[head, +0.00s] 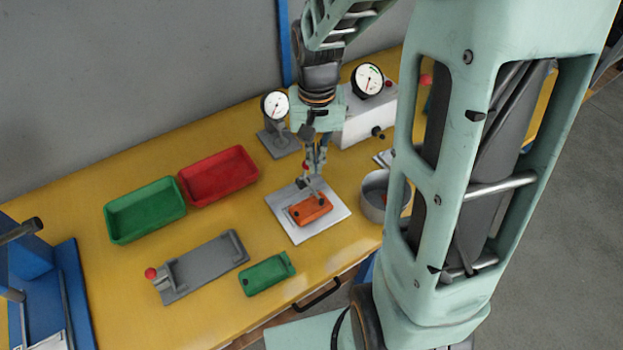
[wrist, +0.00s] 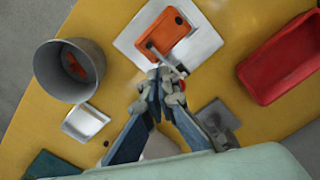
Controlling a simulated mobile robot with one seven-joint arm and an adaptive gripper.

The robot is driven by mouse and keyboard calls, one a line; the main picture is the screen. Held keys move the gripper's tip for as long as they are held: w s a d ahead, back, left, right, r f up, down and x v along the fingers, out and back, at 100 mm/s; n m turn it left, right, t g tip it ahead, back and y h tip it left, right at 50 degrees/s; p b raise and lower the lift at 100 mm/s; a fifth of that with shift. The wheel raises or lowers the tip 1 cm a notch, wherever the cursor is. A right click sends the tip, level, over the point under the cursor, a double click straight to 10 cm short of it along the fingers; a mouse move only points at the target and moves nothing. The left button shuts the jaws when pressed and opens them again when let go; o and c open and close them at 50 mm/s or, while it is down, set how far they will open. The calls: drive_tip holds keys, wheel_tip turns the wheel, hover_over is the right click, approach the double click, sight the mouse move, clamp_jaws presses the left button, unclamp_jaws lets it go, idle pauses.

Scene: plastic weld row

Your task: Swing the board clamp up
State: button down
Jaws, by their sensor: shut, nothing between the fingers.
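The board clamp shows as a thin grey bar (wrist: 157,52) reaching over an orange part (wrist: 172,27) on a white plate (wrist: 203,45) in the wrist view. A bit of red beside my fingertips seems to belong to it. In the head view the orange part (head: 311,209) lies on the white plate (head: 303,233), with the dark bar (head: 315,190) slanting down onto it. My gripper (head: 310,176) is shut and empty, right at the clamp's rear end. It also shows in the wrist view (wrist: 163,84). My fingers partly hide the clamp's base, and I cannot tell whether they touch it.
Green (head: 146,212) and red (head: 218,177) trays stand left of the plate. A grey fixture (head: 205,268) with a red knob and a green part (head: 266,275) lie nearer. A round grey pot (head: 373,198) stands right, gauges (head: 275,105) behind.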

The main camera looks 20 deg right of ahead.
sight(315, 192)
drive_tip(key=shift+f, duration=0.1)
drive_tip(key=shift+f+b, duration=1.5)
drive_tip(key=shift+f, duration=0.35)
drive_tip(key=shift+r, duration=0.1)
